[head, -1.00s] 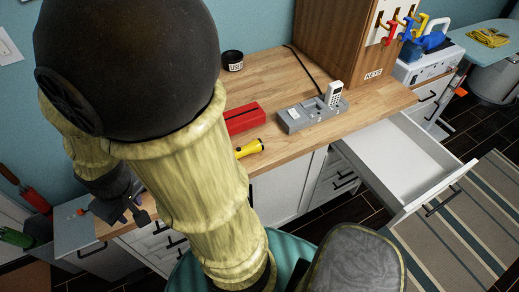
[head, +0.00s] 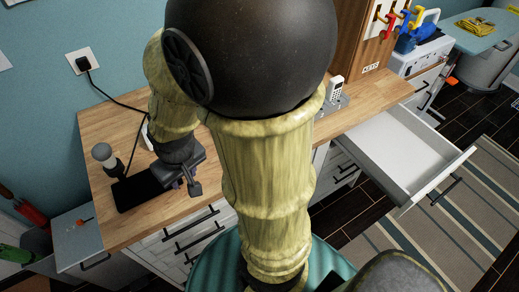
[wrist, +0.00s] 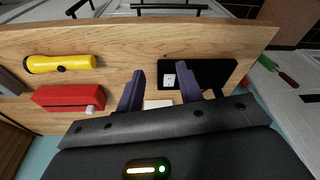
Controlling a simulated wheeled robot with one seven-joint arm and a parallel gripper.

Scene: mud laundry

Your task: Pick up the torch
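The torch (wrist: 62,63) is yellow with a black switch and lies on the wooden worktop at the left of the wrist view. In the head view my arm hides it. My gripper (wrist: 160,70) is open and empty, its two dark fingers apart, to the right of the torch in the wrist view. In the head view my gripper (head: 188,180) is above the worktop (head: 112,122), by a black flat pad (head: 138,194).
A red box (wrist: 68,97) lies close beside the torch. The black pad also shows in the wrist view (wrist: 222,74). A black-and-white upright object (head: 104,158) stands left of the pad. An open white drawer (head: 408,150) juts out at the right.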

